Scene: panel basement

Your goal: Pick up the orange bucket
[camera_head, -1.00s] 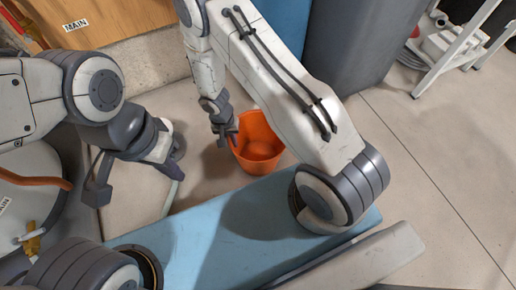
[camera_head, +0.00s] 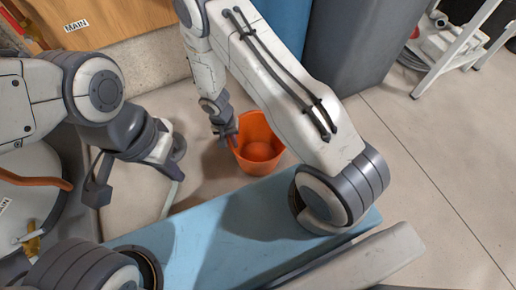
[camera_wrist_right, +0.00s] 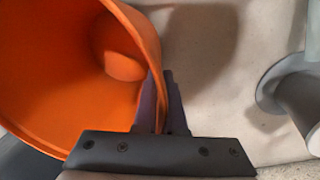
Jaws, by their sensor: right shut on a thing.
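The orange bucket (camera_head: 258,148) stands on the floor beyond the blue surface, its open top facing up. My right gripper (camera_head: 231,138) is at the bucket's left rim. In the right wrist view, its two fingers (camera_wrist_right: 163,103) are shut on the wall of the bucket (camera_wrist_right: 55,70), one inside and one outside. The bucket looks empty apart from a rounded orange shape inside. My left gripper (camera_head: 170,163) hangs to the left, apart from the bucket; its fingers are too unclear to judge.
A blue surface (camera_head: 200,232) lies in front of the bucket. A grey bin (camera_head: 355,45) and a white rack (camera_head: 450,50) stand at the back right. A wooden panel (camera_head: 110,20) is at the back left. Open floor (camera_head: 420,150) lies to the right.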

